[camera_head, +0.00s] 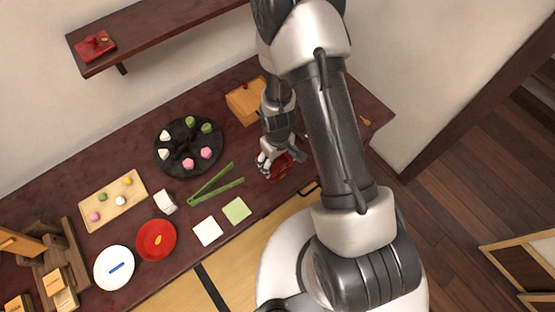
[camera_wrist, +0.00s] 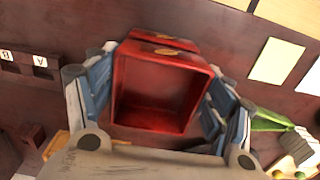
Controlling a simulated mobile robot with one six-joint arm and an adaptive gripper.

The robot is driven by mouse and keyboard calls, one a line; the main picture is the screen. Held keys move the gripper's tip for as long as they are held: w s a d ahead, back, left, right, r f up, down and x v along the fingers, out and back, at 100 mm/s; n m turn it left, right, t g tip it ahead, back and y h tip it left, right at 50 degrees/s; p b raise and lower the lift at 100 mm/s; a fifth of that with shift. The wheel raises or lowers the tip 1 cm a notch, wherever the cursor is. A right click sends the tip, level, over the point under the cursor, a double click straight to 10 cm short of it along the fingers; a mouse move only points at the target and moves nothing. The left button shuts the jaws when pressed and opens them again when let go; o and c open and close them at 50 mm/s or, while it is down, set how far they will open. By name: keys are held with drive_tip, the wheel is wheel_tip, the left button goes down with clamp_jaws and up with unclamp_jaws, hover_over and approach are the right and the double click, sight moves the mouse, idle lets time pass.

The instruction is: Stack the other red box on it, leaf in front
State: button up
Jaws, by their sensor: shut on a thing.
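My gripper (camera_head: 268,162) is low over the right part of the dark table. It is shut on a red box (camera_head: 283,165), which the arm partly hides in the head view. In the wrist view the fingers (camera_wrist: 160,105) grip the red box (camera_wrist: 155,92) by its left and right sides, and its hollow inside faces the camera. A gold leaf mark (camera_wrist: 168,52) shows at its top edge, with more red behind it; I cannot tell whether that is a second box. Another red piece (camera_head: 95,47) with a small gold mark sits on the wall shelf.
The shelf (camera_head: 150,30) is above the table's back. A black round plate of sweets (camera_head: 175,160), a wooden box (camera_head: 240,108), green tongs (camera_head: 205,190), a white square (camera_head: 208,231) and a green square (camera_head: 237,210) lie left of my gripper. A dark rack labelled A and B (camera_wrist: 25,68) shows in the wrist view.

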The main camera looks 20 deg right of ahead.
drive_tip(key=shift+f+b, duration=0.7)
drive_tip(key=shift+f, duration=0.1)
drive_tip(key=o, duration=1.2)
drive_tip(key=shift+c, duration=0.2)
drive_tip(key=shift+r, duration=0.15)
wheel_tip(320, 180, up, 12)
